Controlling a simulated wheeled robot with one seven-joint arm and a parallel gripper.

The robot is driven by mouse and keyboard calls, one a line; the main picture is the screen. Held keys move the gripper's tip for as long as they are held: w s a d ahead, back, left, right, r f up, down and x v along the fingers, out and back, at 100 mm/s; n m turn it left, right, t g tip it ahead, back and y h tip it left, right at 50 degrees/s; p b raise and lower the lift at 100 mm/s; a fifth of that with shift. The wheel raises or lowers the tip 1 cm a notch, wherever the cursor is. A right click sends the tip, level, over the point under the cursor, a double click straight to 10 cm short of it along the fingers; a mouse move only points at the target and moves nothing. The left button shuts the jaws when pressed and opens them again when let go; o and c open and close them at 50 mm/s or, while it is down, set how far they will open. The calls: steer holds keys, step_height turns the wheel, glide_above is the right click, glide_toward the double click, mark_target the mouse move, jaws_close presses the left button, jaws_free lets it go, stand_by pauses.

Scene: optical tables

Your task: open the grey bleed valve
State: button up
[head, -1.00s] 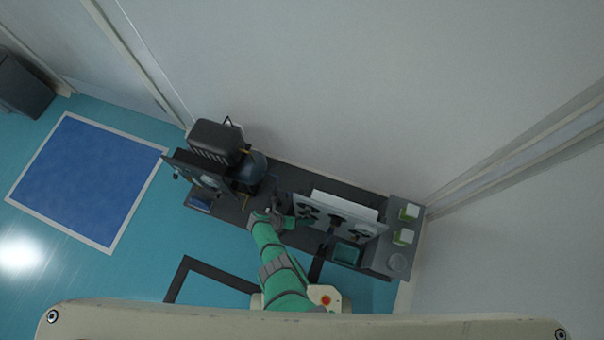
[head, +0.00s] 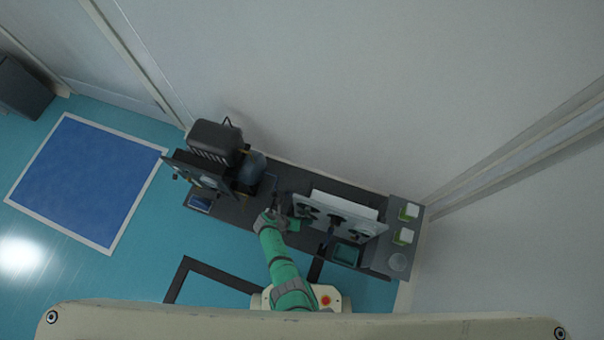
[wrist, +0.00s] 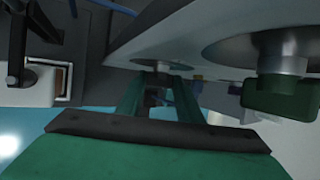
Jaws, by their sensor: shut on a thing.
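My gripper (wrist: 157,88) is at the left end of the white panel (head: 345,206) on the bench. In the wrist view its two green fingers are closed around a small dark grey fitting (wrist: 157,72) under the panel face (wrist: 185,45), which appears to be the grey bleed valve. The fingers hide much of it, and its handle angle cannot be made out. A dark green knob (wrist: 283,97) on a metal stem stands out from the same panel, to the right of my fingers and apart from them. In the head view my wrist covers the held part.
Dark round knobs (head: 337,222) line the panel. A teal tray (head: 346,254) lies in front of it. A black box-shaped device (head: 216,139) and a tilted screen (head: 200,173) stand at the left.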

steer(key=y, duration=0.1)
steer(key=t+y, duration=0.1)
steer(key=y, duration=0.1)
steer(key=shift+s+d+r+m, duration=0.1)
steer(key=shift+d+r+m, duration=0.05)
steer(key=shift+d+m, duration=0.25)
steer(key=shift+d+t+y, duration=0.1)
steer(key=shift+t+y, duration=0.2)
steer(key=shift+y, duration=0.8)
steer(key=o, duration=1.1)
steer(key=shift+s, duration=0.1)
steer(key=v, duration=1)
steer(key=shift+s+r, duration=0.1)
steer(key=shift+r, duration=0.3)
